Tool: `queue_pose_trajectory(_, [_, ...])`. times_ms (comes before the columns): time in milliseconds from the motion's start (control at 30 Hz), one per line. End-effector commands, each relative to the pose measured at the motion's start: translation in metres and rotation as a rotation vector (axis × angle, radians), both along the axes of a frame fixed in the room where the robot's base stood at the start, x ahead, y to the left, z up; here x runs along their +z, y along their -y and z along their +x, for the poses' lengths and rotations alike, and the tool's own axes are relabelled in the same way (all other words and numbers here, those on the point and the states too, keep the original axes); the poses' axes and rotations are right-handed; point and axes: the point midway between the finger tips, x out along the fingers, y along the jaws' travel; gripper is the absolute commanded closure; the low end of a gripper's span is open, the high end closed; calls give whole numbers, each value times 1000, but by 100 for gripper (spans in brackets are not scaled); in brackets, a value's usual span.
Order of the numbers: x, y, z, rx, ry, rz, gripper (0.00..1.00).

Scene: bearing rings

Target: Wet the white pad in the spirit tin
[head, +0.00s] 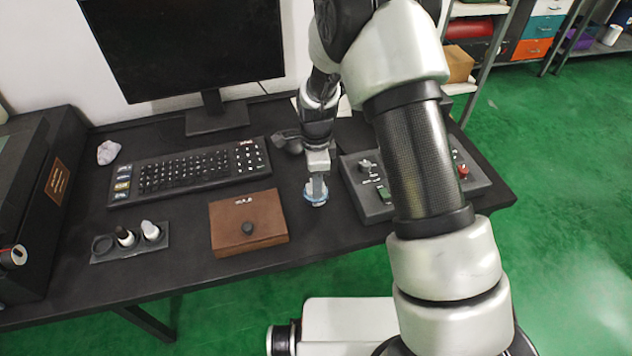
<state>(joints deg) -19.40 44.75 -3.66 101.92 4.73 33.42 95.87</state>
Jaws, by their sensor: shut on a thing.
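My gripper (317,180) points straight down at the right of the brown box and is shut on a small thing. I take it to be the white pad, but it is mostly hidden by the fingers and the tin. The spirit tin seems to be the small round bluish dish (315,197) on the desk. The fingertips are right over it; whether the held thing touches the inside, I cannot tell.
A dark holder (133,252) at the front left has an empty-looking round place (103,245) and two small white-and-dark pieces. A brown box (247,220) with a black knob, a keyboard (190,170) and a control panel (375,205) stand near. A pale lump (108,152) lies behind.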

Motion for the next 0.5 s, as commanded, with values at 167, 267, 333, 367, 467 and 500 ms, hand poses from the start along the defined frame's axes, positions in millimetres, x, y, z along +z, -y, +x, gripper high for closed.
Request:
queue_pose_trajectory(167, [-2,0,-1,1,-2,0,90])
queue_pose_trajectory(267, [-1,0,-1,1,-2,0,90])
queue_pose_trajectory(333, [1,0,-1,1,-2,-1,90])
queue_pose_trajectory(367, [3,0,-1,1,-2,-1,90])
queue_pose_trajectory(467, [11,0,0,1,0,-1,90])
queue_pose_trajectory(500, [15,0,0,1,0,-1,90])
